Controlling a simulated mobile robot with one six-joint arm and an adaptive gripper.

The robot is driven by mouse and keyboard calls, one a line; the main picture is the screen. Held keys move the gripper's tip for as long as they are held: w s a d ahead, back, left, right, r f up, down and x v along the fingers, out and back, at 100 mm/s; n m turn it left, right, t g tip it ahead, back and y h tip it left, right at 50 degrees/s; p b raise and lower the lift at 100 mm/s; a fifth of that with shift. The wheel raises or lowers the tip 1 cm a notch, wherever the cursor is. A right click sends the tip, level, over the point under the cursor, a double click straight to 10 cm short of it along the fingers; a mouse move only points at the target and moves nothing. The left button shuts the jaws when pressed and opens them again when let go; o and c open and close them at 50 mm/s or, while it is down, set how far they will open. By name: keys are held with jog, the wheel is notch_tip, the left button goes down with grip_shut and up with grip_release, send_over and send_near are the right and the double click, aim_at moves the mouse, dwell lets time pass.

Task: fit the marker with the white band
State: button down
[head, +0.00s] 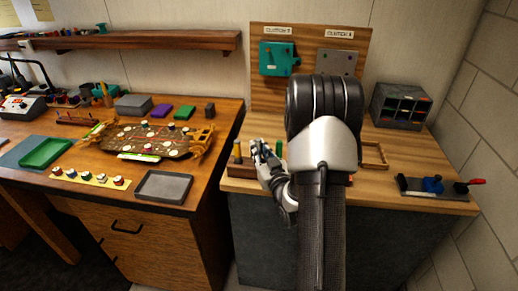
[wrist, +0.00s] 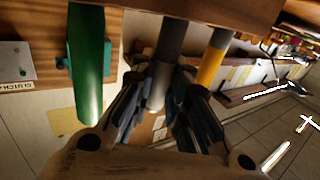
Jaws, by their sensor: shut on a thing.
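My gripper (head: 264,152) is at the front left of the right-hand wooden bench. In the wrist view its fingers (wrist: 166,108) are closed around a grey rod-like handle (wrist: 172,38) with a paler end. A green handle (wrist: 86,60) is on one side of it and a yellow handle with a grey upper part (wrist: 211,62) on the other. All run up toward a wooden piece at the top of that view. Small dark-and-light round pieces sit on a yellow strip (head: 78,180) on the left bench; I cannot tell which has a white band.
A patterned car deck (head: 150,143) lies on the left bench, with a grey tray (head: 163,187) and a green tray (head: 46,151) nearby. A backboard (head: 260,93) with clutch panels, a dark compartment box (head: 402,105) and a grey fixture (head: 420,187) are on the right bench.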

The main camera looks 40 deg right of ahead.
jog(key=shift+f, duration=0.7)
jog(key=c, duration=1.5)
grip_release()
jog(key=shift+s, duration=0.15)
jog(key=v, duration=0.7)
jog(key=shift+s+a, duration=0.1)
jog(key=shift+s, duration=0.05)
